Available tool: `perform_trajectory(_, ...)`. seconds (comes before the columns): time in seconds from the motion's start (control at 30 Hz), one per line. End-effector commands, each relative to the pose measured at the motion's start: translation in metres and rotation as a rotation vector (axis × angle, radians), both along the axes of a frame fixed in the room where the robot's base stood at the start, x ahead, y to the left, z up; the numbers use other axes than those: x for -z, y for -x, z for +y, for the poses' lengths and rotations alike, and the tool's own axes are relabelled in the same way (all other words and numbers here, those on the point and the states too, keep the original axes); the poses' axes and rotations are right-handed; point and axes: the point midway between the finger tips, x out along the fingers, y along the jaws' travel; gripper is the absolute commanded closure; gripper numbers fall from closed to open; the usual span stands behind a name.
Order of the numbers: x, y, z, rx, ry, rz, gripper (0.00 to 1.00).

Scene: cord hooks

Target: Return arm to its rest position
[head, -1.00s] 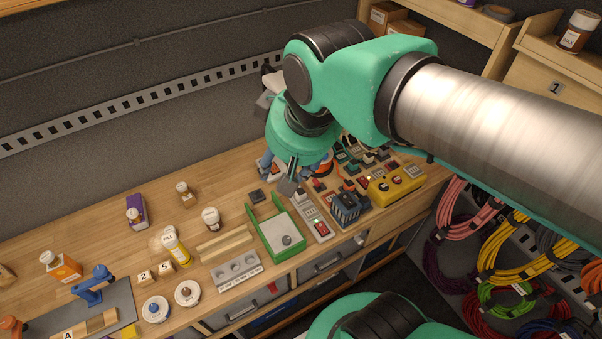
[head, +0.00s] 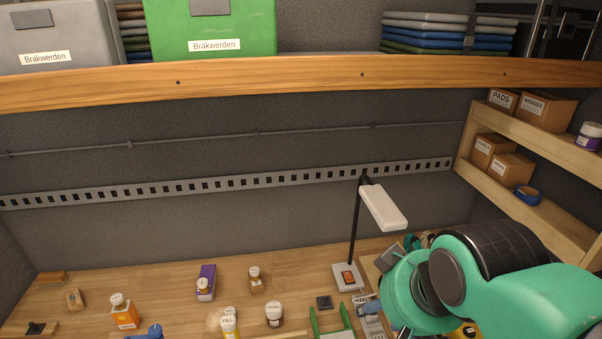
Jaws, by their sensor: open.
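My arm, green with dark joints, reaches in from the right edge of the head view, low over the right end of the workbench (head: 185,305). My gripper (head: 403,332) hangs below the green wrist at the bottom edge and is mostly cut off or hidden. It is open, and I see nothing held in it. The bench under it is largely covered by my arm. The coiled cords are out of view.
A desk lamp (head: 383,207) stands just left of my wrist. A green tray (head: 316,322), bottles and small boxes stand on the bench. A wooden shelf (head: 300,81) with bins crosses above. Side shelves (head: 520,160) with boxes stand behind my arm at right.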

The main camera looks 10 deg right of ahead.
Motion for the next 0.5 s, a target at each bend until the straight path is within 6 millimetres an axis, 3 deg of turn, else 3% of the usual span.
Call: perform_trajectory(0.5,0.095,0.0,0.0,0.0,0.0,0.0,0.5)
